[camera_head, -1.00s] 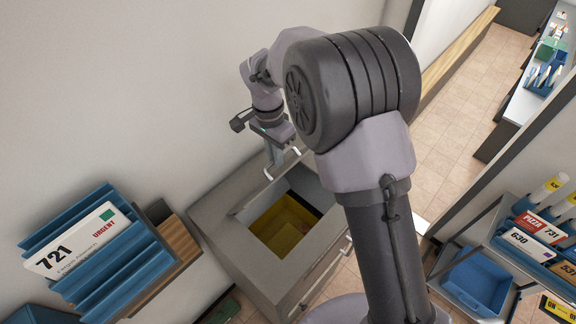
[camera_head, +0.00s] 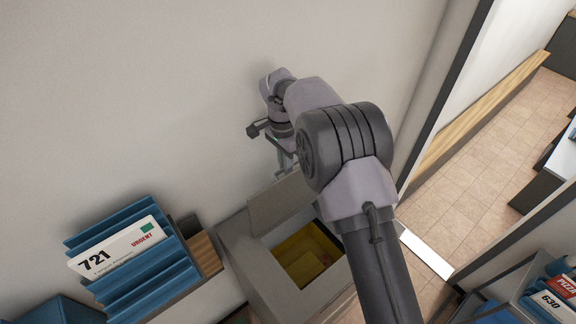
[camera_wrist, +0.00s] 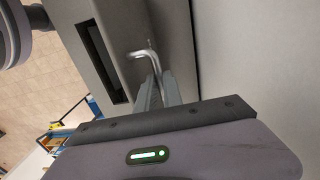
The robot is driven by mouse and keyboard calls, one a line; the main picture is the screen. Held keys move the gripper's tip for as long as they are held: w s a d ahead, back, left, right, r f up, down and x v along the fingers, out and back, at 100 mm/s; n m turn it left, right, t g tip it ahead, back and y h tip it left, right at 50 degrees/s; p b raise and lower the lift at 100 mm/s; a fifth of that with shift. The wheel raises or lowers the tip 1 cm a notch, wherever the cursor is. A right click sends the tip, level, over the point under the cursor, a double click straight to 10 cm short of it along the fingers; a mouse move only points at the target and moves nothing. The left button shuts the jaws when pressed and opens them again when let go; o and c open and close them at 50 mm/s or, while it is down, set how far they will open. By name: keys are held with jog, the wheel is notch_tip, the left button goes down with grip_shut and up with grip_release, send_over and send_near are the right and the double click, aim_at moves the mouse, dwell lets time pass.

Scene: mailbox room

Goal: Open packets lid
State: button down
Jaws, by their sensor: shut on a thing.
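The packets bin (camera_head: 262,270) is a grey box with an open top, a dark inner edge and a yellow interior. Its grey lid (camera_head: 280,203) stands raised at the back of the opening, close to the wall. My gripper (camera_head: 288,166) is at the lid's upper edge. In the wrist view, my gripper (camera_wrist: 157,88) is shut on the bent metal handle (camera_wrist: 143,53), beside a grey panel with a dark slot. My arm hides part of the bin's right side.
A blue rack (camera_head: 150,275) holding a white "721 URGENT" card stands left of the bin. The pale wall (camera_head: 130,80) is close behind my gripper. A shelf with labelled items, including a "630" card (camera_head: 552,305), is at lower right. Tiled floor (camera_head: 470,180) is open at right.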

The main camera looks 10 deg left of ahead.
jog(key=shift+f, duration=0.1)
jog(key=c, duration=1.5)
grip_release()
jog(key=shift+w, duration=0.1)
notch_tip(320, 180, up, 18)
jog(key=a+p, duration=0.1)
jog(key=p, duration=0.1)
jog(key=shift+w+f, duration=0.2)
jog(key=shift+w, duration=0.15)
jog(key=shift+f, duration=0.1)
